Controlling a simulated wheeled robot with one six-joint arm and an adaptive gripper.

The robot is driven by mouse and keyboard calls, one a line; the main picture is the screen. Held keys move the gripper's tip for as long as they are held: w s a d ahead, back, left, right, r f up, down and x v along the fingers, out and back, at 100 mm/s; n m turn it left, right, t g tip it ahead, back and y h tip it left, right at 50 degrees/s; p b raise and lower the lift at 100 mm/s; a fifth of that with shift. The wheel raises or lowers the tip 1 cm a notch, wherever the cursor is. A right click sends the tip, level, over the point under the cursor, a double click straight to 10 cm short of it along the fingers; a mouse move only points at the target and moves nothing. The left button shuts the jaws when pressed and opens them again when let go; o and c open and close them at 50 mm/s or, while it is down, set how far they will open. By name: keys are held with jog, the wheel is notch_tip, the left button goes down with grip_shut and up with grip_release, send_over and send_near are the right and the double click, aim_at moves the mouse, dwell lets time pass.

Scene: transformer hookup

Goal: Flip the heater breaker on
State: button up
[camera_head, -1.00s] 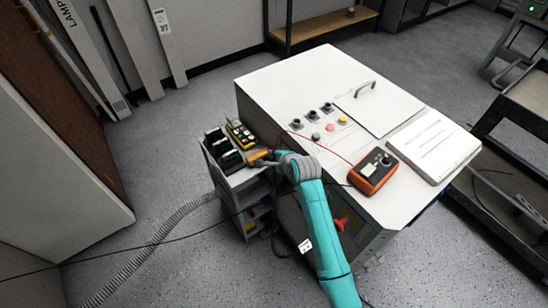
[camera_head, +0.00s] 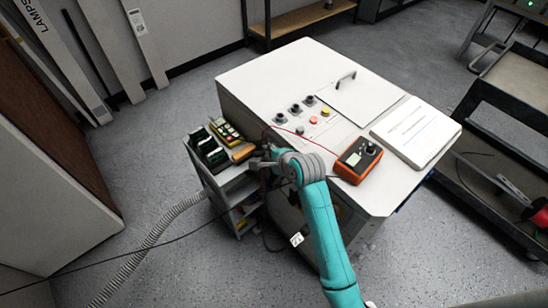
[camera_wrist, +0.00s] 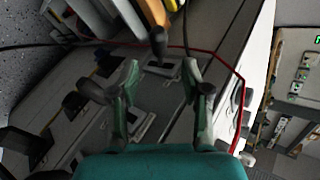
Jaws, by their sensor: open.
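My gripper (camera_head: 262,163) is at the side of the white cabinet (camera_head: 262,85), close to the small cart. In the wrist view its two fingers (camera_wrist: 160,78) are apart with nothing held between them. A black lever on a small framed plate (camera_wrist: 163,68) stands just beyond the gap between the fingertips. A second black lever (camera_wrist: 90,92) stands beside the left finger, with another framed plate (camera_wrist: 142,126) nearer the palm. I cannot read any label, so I cannot tell which is the heater breaker or how it is set.
A grey cart (camera_head: 235,180) holds dark devices (camera_head: 208,150), a yellow meter (camera_head: 228,132) and an orange-handled tool (camera_head: 243,152) close to my gripper. A red wire (camera_wrist: 242,88) runs past the right finger.

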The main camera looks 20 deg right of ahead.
jog(key=shift+v, duration=1.85)
jog(key=shift+f, duration=0.1)
